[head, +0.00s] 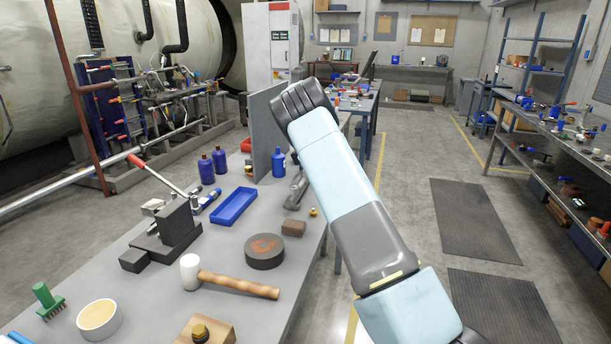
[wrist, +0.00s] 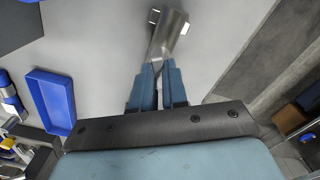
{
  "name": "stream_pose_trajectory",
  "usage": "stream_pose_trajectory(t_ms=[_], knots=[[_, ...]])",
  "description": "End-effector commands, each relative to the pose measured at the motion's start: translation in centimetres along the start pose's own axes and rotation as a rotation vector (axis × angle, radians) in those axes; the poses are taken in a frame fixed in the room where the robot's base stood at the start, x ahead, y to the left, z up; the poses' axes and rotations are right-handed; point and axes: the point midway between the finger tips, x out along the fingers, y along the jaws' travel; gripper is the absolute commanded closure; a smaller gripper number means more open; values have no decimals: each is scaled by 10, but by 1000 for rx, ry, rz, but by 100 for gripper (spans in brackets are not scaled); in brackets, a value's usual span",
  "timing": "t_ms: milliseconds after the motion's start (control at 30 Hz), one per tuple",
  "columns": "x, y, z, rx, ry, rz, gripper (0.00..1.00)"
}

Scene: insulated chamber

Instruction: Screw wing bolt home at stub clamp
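My gripper (wrist: 160,72) shows in the wrist view with two blue-grey fingers close together and a narrow gap between them. A silver metal piece (wrist: 168,40) with a small fork-like end shows just past the fingertips. Its near end meets the tips, but I cannot tell whether they grip it or it lies beyond them. In the head view my arm hides the fingers. A grey metal piece (head: 297,189) lies on the bench right of the blue tray. I cannot make out which part is the wing bolt or the stub clamp.
The blue tray (head: 233,206) also shows in the wrist view (wrist: 48,98). Blue bottles (head: 220,160), a grey upright panel (head: 265,130), a dark block with a red-handled lever (head: 179,222), a mallet (head: 235,283) and a round dark disc (head: 264,252) crowd the bench. The floor aisle is clear.

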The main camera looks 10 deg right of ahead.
Motion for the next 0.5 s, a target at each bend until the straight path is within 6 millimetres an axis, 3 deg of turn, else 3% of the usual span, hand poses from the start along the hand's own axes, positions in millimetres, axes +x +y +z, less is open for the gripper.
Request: stream_pose_trajectory(t_ms=[133, 500], knots=[[-2, 0, 0, -2, -2, 0, 73], [-5, 0, 0, -2, 2, 0, 73]])
